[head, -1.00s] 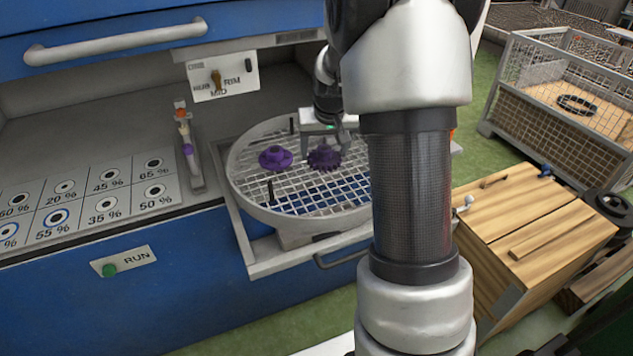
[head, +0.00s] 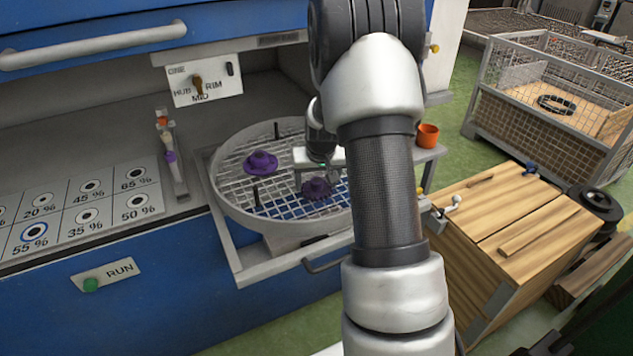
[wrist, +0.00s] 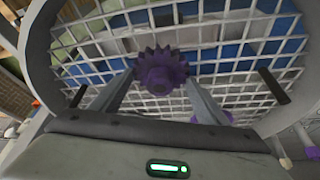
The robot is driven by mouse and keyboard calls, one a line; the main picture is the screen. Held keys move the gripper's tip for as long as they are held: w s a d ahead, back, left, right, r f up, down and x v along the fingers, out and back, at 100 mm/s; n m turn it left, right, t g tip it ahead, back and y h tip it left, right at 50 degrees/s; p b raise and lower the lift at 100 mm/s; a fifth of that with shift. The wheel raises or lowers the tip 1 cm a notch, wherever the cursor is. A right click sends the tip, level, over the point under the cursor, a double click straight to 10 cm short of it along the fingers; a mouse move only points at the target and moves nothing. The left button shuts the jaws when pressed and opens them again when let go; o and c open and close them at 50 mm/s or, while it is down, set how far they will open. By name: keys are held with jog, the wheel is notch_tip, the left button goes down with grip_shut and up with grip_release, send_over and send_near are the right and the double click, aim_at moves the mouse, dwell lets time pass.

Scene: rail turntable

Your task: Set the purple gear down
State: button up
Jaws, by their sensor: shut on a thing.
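The purple toothed gear (head: 316,188) is at my gripper (head: 319,177), over the front right part of the round mesh turntable (head: 232,210). In the wrist view the gear (wrist: 161,72) sits between the fingertips of my gripper (wrist: 160,80), which is shut on it. The turntable mesh (wrist: 235,60) lies behind it. I cannot tell whether the gear touches the mesh. A second purple piece (head: 260,162), with a wide flange and a raised hub, rests on the mesh to the left. My arm hides the turntable's right side.
Dark upright pins (head: 256,192) stand on the turntable. An orange cup (head: 427,135) is on the ledge at right. A selector plate (head: 203,84) hangs behind, and a percent-marked panel (head: 70,222) lies left. A wooden cabinet (head: 525,225) stands at right.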

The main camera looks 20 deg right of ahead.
jog(key=shift+r, duration=0.15)
jog(key=o, duration=1.6)
jog(key=shift+f, duration=0.2)
